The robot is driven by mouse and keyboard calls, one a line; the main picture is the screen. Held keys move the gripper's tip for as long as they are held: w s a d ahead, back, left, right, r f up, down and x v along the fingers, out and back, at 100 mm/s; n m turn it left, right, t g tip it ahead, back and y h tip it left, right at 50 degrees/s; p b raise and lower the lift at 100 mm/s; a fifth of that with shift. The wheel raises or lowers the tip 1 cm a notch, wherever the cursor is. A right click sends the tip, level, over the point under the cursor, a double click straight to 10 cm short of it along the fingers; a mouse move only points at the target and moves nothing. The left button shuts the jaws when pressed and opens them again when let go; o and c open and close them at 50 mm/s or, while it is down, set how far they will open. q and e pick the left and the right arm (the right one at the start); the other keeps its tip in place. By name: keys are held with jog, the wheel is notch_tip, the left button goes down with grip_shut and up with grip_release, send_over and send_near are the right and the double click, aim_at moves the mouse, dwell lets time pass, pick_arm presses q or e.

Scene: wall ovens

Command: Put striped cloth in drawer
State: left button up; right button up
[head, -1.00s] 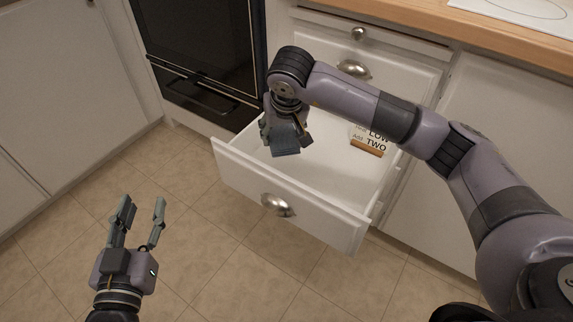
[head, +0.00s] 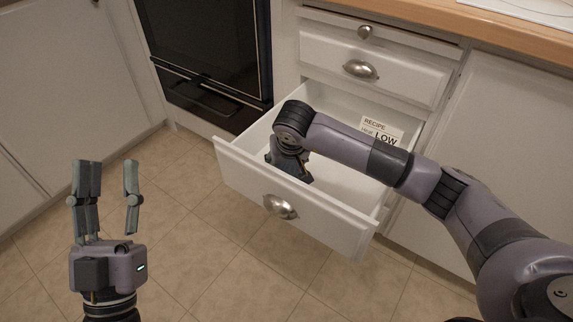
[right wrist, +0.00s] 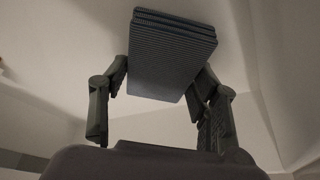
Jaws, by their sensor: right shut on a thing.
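The striped cloth (right wrist: 172,55) is a folded, dark blue-grey, finely ribbed block in the right wrist view. My right gripper (head: 289,170) is shut on it, with a finger at each side. The open drawer (head: 325,225) is white with a cup handle, and my right gripper reaches down inside its left part. In the head view the cloth is mostly hidden by the gripper; I cannot tell whether it touches the drawer floor. My left gripper (head: 108,178) is open and empty, above the floor left of the drawer.
A recipe card (head: 381,130) stands at the drawer's right rear. A closed drawer (head: 375,70) is above, under a wooden counter (head: 480,25). A black oven (head: 205,50) stands left of the drawer. The tiled floor (head: 200,240) in front is clear.

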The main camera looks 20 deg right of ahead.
aim_at(288, 173)
jog(key=shift+f, duration=0.1)
jog(key=o, duration=1)
pick_arm(q)
jog(key=shift+s+r, duration=0.3)
jog(key=shift+r, duration=0.05)
jog(key=shift+h, duration=0.3)
pick_arm(e)
jog(key=p+v, duration=0.1)
jog(key=v, duration=0.5)
jog(key=shift+w+d+p, duration=0.1)
jog(key=shift+w+p, duration=0.05)
jog(key=shift+p, duration=0.25)
pick_arm(q)
jog(key=w+a+f+g+y+p, duration=0.1)
jog(key=w+f+g+y, duration=0.2)
jog(key=f+g, duration=0.5)
jog(key=shift+w+f+g, duration=0.3)
jog(key=shift+w+f, duration=0.2)
jog(key=shift+f, duration=2.4)
pick_arm(e)
jog(key=shift+v, duration=3.2)
